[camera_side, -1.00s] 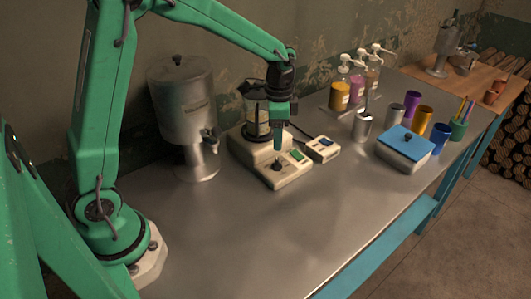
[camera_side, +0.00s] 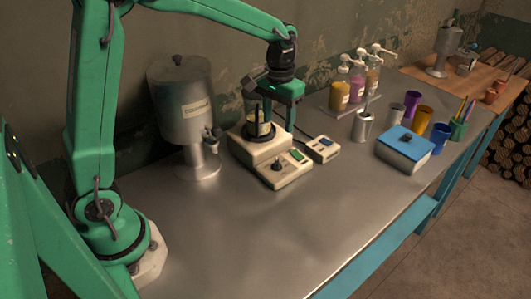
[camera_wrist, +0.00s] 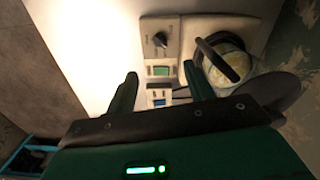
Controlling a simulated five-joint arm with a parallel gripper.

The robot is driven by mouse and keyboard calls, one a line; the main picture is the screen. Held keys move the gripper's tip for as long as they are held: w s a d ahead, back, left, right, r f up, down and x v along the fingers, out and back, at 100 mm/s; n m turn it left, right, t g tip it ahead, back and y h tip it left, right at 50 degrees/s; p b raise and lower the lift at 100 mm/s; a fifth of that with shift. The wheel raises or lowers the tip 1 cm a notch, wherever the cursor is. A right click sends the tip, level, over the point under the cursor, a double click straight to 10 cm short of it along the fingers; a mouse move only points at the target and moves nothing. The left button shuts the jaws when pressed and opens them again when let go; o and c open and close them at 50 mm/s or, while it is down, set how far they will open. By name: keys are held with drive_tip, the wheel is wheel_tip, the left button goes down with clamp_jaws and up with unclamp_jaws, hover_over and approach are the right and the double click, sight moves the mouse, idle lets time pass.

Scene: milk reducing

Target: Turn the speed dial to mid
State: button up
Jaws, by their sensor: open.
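The speed dial, a small black knob (camera_side: 277,165), sits on the front of a cream stirrer base (camera_side: 262,146), left of a green display (camera_side: 297,155). In the wrist view the dial (camera_wrist: 159,40) shows clear of my fingers, above the green display (camera_wrist: 160,71). Its setting is too small to read. My gripper (camera_side: 280,119) is open and empty, raised above the stirrer and apart from the dial. In the wrist view its two fingers (camera_wrist: 160,72) are spread, with nothing between them. A glass vessel with pale yellow contents (camera_side: 260,128) stands on the stirrer, partly behind my gripper.
A small cabled box (camera_side: 322,149) lies right of the stirrer. A metal dispenser (camera_side: 185,110) stands at left. Pump bottles (camera_side: 357,85), a metal cup (camera_side: 362,126), coloured cups (camera_side: 421,119) and a blue-lidded box (camera_side: 404,147) stand at right. The front table surface (camera_side: 235,225) is clear.

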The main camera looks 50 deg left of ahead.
drive_tip(key=n, duration=2.6)
hover_over(277, 161)
wheel_tip(277, 161, down, 4)
drive_tip(key=shift+f, duration=0.55)
drive_tip(key=shift+f, duration=0.1)
drive_tip(key=shift+f, duration=3.8)
drive_tip(key=shift+c, duration=0.2)
drive_tip(key=c, duration=0.9)
